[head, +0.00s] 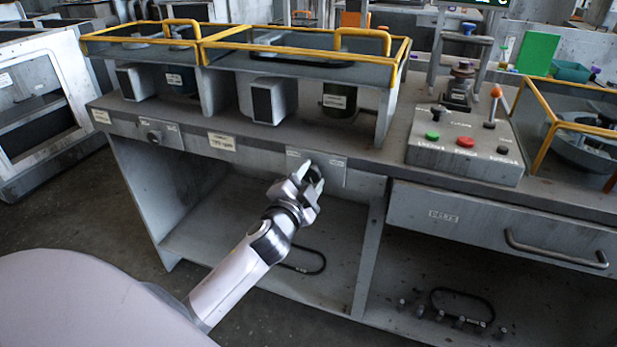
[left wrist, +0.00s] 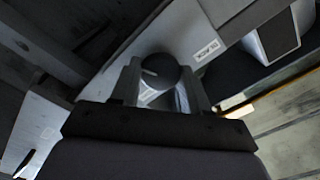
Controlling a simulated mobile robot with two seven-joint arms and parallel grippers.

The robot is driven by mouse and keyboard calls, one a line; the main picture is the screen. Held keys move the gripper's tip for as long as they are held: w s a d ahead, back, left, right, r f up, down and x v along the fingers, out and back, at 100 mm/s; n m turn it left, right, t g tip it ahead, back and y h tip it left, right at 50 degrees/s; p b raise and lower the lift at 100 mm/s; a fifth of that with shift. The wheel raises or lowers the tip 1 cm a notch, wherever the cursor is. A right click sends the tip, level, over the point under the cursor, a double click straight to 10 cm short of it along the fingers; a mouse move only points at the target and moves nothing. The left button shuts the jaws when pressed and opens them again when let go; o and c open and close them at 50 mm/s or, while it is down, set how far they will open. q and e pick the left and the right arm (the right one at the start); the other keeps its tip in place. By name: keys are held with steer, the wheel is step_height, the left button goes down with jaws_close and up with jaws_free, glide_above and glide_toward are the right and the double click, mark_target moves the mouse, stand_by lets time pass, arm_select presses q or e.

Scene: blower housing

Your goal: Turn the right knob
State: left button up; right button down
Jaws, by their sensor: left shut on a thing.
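The right knob (left wrist: 160,72) is a round dark knob with a light pointer line, seen between my fingers in the left wrist view. It sits on a light plate (head: 331,167) on the front panel of the grey bench. In the head view my left gripper hides most of the knob. My left gripper (head: 309,173) has its fingers on both sides of the knob and is shut on it; its fingers also show in the left wrist view (left wrist: 162,88). The left knob (head: 155,136) is on its own plate further left. My right gripper is not in view.
Yellow-framed guards (head: 270,45) stand on the bench top. A control box (head: 466,148) with green, red and black buttons is on the right. A drawer (head: 497,230) with a handle lies below it. The shelf below holds a dark loop (head: 305,262) and small parts.

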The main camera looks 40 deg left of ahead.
arm_select(q)
steer(key=o, duration=1.1)
steer(key=shift+c, duration=0.2)
steer(key=shift+s, duration=0.15)
steer(key=v, duration=0.7)
steer(key=s+d+f+n+g+h+p, duration=0.2)
steer(key=s+d+f+p, duration=0.3)
steer(key=s, duration=0.4)
steer(key=s+d+f+n+g+h+p, duration=0.3)
steer(key=s+d+f+g+h+p, duration=0.1)
steer(key=s+d+f, duration=0.3)
steer(key=shift+s+d+f+n+g+h+p, duration=0.25)
steer(key=shift+s+g+p, duration=0.35)
steer(key=shift+s, duration=0.55)
